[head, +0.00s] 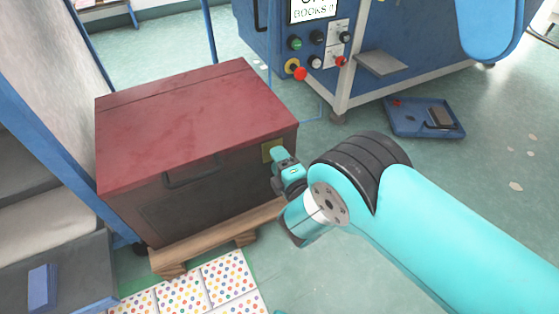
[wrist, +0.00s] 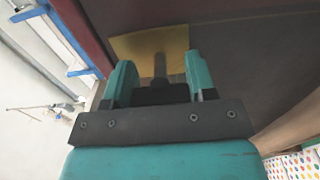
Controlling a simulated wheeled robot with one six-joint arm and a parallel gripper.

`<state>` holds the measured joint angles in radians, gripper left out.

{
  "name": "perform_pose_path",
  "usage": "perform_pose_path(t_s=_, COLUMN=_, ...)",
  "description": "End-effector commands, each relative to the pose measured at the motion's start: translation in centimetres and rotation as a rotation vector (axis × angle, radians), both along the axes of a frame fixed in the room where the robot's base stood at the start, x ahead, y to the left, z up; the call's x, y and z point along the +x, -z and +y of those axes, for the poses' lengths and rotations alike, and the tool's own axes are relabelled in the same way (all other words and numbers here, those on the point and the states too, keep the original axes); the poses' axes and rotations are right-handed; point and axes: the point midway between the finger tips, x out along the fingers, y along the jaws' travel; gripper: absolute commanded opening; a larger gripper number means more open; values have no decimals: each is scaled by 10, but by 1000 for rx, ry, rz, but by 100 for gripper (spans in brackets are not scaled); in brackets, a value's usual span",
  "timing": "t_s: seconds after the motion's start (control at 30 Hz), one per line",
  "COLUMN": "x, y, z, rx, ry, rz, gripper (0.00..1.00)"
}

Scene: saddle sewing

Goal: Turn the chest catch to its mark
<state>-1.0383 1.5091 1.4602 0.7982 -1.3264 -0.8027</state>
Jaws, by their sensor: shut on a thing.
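The chest (head: 190,140) has a dark red lid and a dark brown front, and stands on a low wooden base. A brass-coloured plate (head: 270,151) sits at the right end of its front, and it also shows in the wrist view (wrist: 135,44). The catch (wrist: 160,65) is a small greyish piece standing out from the plate. My gripper (head: 280,165) is at the plate, with its two teal fingers on either side of the catch in the wrist view (wrist: 160,80). It is shut on the catch. No mark can be made out; the fingers cover part of the plate.
A blue machine (head: 400,50) with buttons and knobs stands behind, to the right. A blue tray (head: 440,130) with small items lies on the floor. Dotted white boxes (head: 205,287) lie in front of the chest. Blue framing stands at the left.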

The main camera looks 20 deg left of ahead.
Motion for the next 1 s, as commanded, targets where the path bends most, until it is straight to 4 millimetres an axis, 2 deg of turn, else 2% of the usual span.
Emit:
perform_pose_path(t_s=0.2, x=0, y=-1, z=1, rx=1, ry=-1, rz=-3, gripper=27)
perform_pose_path(t_s=0.23, x=0, y=-1, z=1, rx=1, ry=-1, rz=-3, gripper=58)
perform_pose_path(t_s=0.3, x=0, y=-1, z=1, rx=1, ry=-1, rz=-2, gripper=74)
perform_pose_path(t_s=0.33, x=0, y=-1, z=1, rx=1, ry=-1, rz=-2, gripper=77)
perform_pose_path(t_s=0.73, x=-2, y=0, z=-3, rx=-2, ry=1, rz=1, gripper=77)
perform_pose_path(t_s=1.0, x=-16, y=-1, z=-19, rx=-7, ry=0, rz=2, gripper=77)
